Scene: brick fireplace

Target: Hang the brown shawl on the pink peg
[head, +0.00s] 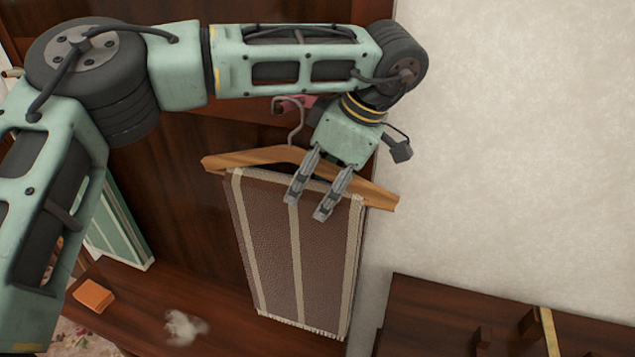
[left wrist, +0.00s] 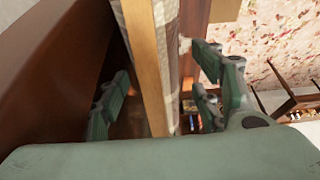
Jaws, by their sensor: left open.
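The brown shawl (head: 268,230), with cream stripes and a fringed lower edge, hangs over a wooden hanger (head: 250,158). The hanger tilts down to the right. Its metal hook (head: 297,125) reaches up to the pink peg (head: 310,101), which is partly hidden by my arm. The hook appears to be at the peg, but I cannot tell if it bears on it. My left gripper (head: 318,197) is open, its fingers over the hanger's right half. In the left wrist view the hanger bar (left wrist: 145,65) passes between the spread fingers (left wrist: 160,100). My right gripper is out of view.
A dark wooden panel stands behind the shawl, with a pale wall (head: 520,130) to the right. A green striped cloth (head: 115,225) is at the left. An orange block (head: 93,296) and a whitish fluffy thing (head: 185,327) lie on the wooden ledge. Dark wooden furniture (head: 440,310) is at the lower right.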

